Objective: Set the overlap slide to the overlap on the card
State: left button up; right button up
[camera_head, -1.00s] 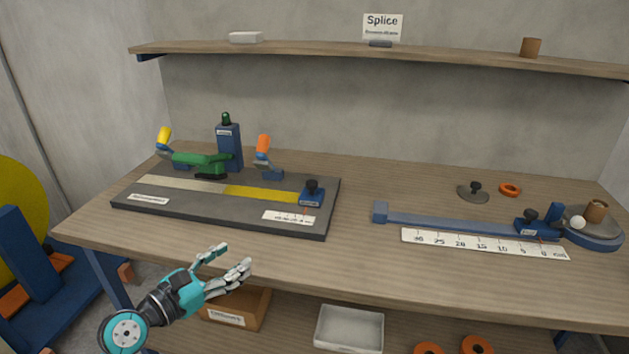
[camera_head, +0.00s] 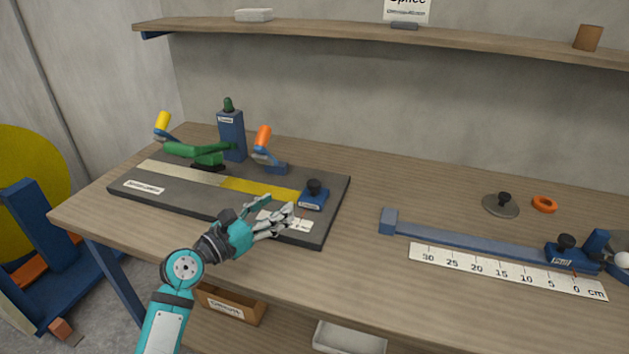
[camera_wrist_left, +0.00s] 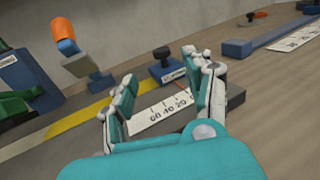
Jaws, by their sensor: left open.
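The overlap slide is a small blue block with a black knob (camera_head: 313,194) at the right end of the dark splicing board (camera_head: 150,200); it also shows in the left wrist view (camera_wrist_left: 168,67). A short white scale (camera_wrist_left: 157,112) lies in front of it, partly hidden by my fingers. My left gripper (camera_head: 281,208) is open and empty, just in front of and left of the slide, apart from it. The card on the shelf (camera_head: 407,11) is cut off at the top and its overlap text is not readable.
A yellow and pale tape strip (camera_head: 255,188) runs along the board. A green lever (camera_head: 197,151), a blue post (camera_head: 231,135) and an orange-handled clamp (camera_head: 264,143) stand behind it. A long blue rail with a white ruler (camera_head: 500,270) lies to the right.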

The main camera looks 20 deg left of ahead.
aim_at(309, 185)
pick_arm(q)
jog(key=x, duration=0.4)
jog(key=shift+w+d, duration=0.15)
jog(key=shift+w, duration=0.1)
jog(key=x, duration=0.7)
jog(key=shift+w+f, duration=0.1)
jog(key=shift+w, duration=0.05)
jog(key=shift+w+d, duration=0.25)
jog(key=shift+w, duration=0.2)
jog(key=c, duration=1.1)
grip_shut()
pick_arm(e)
jog(key=shift+w+f, duration=0.2)
jog(key=shift+w, duration=0.25)
pick_arm(q)
jog(key=shift+w+f, duration=0.1)
pick_arm(e)
jog(key=shift+a, duration=0.1)
